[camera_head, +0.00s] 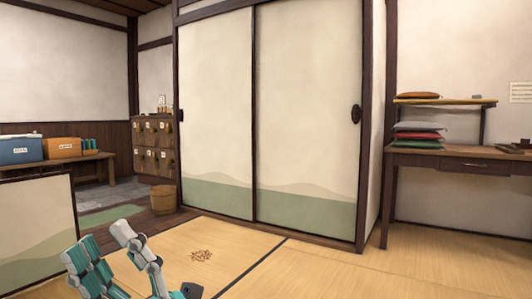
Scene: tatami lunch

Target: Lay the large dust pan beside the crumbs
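A small brown patch that looks like the crumbs (201,256) lies on the tatami floor, left of centre. No dust pan can be made out in this view. White and teal links of my own arm rise at the bottom left. A dark part at the bottom edge, just below the brown patch, seems to be my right gripper (191,290). It is mostly cut off, so its fingers and anything in them are hidden. My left gripper cannot be made out.
A low painted screen (35,235) stands at the left. A woven basket (164,198) stands by the small lockers (153,148). Sliding doors (305,110) close off the back. A desk (455,160) with cushions stands at the right. The tatami (330,275) in front is clear.

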